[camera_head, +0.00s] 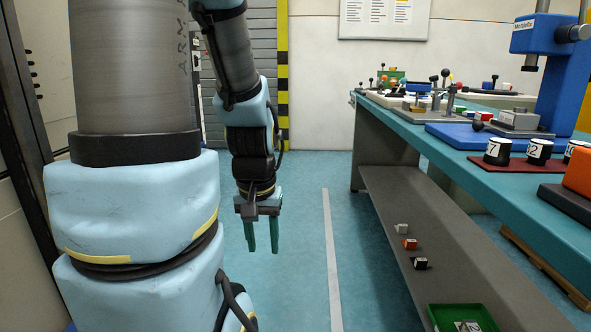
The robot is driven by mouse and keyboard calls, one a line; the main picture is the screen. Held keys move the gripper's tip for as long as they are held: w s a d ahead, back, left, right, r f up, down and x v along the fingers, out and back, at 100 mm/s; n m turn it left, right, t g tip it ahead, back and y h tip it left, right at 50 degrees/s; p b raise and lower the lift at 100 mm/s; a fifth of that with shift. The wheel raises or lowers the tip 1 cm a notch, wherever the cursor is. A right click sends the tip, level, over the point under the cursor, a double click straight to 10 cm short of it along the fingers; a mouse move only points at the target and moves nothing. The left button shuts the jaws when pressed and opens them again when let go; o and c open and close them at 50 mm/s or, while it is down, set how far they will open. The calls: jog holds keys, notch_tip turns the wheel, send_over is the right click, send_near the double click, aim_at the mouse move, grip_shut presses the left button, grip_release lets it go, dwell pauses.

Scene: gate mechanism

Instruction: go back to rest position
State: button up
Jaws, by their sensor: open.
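My gripper (261,236) hangs at the end of my arm, left of the middle of the view. Its two dark green fingers point down and stand apart, with nothing between them. It is over the open blue-green floor (300,215), left of the workbench and apart from it. My arm's large light-blue and grey links fill the left side and hide part of the room behind them.
A workbench (464,163) runs along the right, with lever fixtures, a blue press (552,68) and numbered black-and-white cylinders (497,152). Its lower shelf (440,240) holds small cubes (410,243) and a green tray (442,320). Floor between arm and bench is clear.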

notch_tip(320, 180, up, 24)
jog(key=p, duration=2.1)
jog(key=shift+f, duration=0.25)
